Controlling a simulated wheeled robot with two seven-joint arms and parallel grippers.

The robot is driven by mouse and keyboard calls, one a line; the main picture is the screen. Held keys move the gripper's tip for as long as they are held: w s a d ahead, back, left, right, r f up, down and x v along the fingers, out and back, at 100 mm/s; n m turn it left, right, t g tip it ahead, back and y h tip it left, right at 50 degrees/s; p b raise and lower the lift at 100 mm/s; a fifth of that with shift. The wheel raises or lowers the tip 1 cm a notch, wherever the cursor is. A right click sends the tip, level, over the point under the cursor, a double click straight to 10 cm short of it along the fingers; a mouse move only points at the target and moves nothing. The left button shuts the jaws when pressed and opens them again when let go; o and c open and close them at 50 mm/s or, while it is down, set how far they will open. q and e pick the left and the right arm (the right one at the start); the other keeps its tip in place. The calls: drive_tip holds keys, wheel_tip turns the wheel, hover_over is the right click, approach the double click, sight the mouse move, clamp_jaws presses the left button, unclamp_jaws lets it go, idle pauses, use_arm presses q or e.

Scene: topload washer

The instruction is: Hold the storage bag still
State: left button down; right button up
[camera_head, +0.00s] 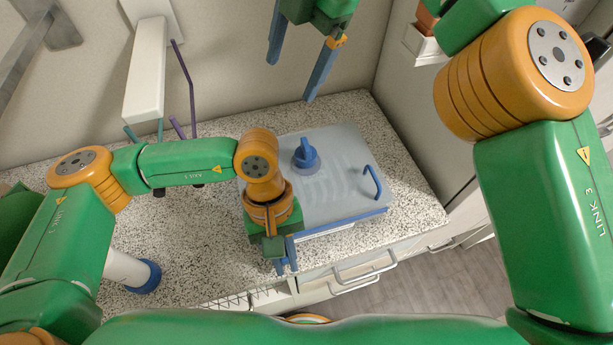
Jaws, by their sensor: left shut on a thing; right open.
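The storage bag (335,165) appears to be the flat, grey, translucent piece lying on the speckled counter. It has a round blue knob, a blue loop at its right side and a blue strip along its front edge. My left gripper (285,266) points down at the bag's front left corner and is shut at the left end of the blue strip. My own wrist hides that corner and the exact contact. My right gripper (297,72) is open and empty, above and behind the bag near the wall.
The speckled counter (410,190) is bare to the right of the bag. A white wall unit with purple rods (146,75) is at the back left. A white cylinder with a blue end (135,272) lies at the left. Drawers with metal handles (360,278) are below the front edge.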

sight(309, 147)
drive_tip(key=f+m+h, duration=0.1)
drive_tip(key=f+m, duration=0.1)
drive_tip(key=f, duration=0.3)
drive_tip(key=s+d+f+m+h, duration=0.1)
drive_tip(key=f+m, duration=0.1)
drive_tip(key=f, duration=0.3)
drive_tip(key=s+d+f+m+g+h, duration=0.1)
drive_tip(key=f, duration=0.4)
drive_tip(key=shift+s+d+f+m, duration=0.1)
drive_tip(key=shift+s+m, duration=0.1)
drive_tip(key=shift+m, duration=0.2)
clamp_jaws()
